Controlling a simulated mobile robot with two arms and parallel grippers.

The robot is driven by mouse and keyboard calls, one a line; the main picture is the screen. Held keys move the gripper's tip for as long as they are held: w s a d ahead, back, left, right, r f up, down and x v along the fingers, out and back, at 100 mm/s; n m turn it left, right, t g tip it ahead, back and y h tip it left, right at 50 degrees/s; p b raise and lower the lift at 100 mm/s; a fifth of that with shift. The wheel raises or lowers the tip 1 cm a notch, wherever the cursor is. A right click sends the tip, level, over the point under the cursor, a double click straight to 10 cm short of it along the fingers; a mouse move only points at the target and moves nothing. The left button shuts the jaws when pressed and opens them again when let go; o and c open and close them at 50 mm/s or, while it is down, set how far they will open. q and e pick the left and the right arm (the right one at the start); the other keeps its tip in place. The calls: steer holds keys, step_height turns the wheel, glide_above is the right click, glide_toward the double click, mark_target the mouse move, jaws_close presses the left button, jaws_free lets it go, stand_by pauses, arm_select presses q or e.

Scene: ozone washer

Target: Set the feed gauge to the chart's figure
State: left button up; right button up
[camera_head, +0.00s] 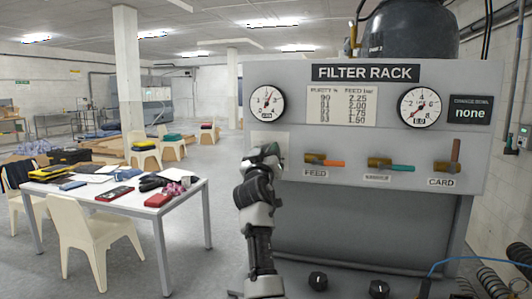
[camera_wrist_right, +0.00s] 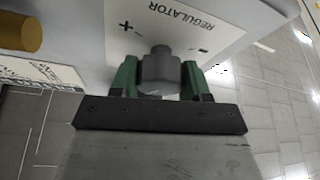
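The FILTER RACK panel (camera_head: 290,80) carries a chart (camera_head: 343,105) with PURITY % and FEED bar columns; feed figures appear to run from 2.25 to 1.50. A round gauge (camera_head: 267,102) is at its left; its needle points roughly up, its small label unclear. Another gauge (camera_head: 420,107) is right of the chart. My right gripper (camera_head: 268,152) is at the panel below the left gauge, hiding the knob there. In the right wrist view its green fingers (camera_wrist_right: 160,78) are closed around the grey regulator knob (camera_wrist_right: 160,68), on a REGULATOR plate (camera_wrist_right: 180,25) marked plus and minus. My left gripper is out of view.
A FEED lever (camera_head: 324,161), a green-handled lever (camera_head: 390,165) and an upright CARD lever (camera_head: 455,155) are right of the gripper. A small screen (camera_head: 470,112) reads "none". A cluttered white table (camera_head: 120,210) and a chair (camera_head: 90,235) stand at left, with open floor between.

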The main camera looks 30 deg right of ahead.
steer(key=o, duration=0.4)
steer(key=b+v, duration=0.3)
steer(key=v, duration=0.8)
steer(key=shift+w+b, duration=0.1)
steer(key=shift+b, duration=0.3)
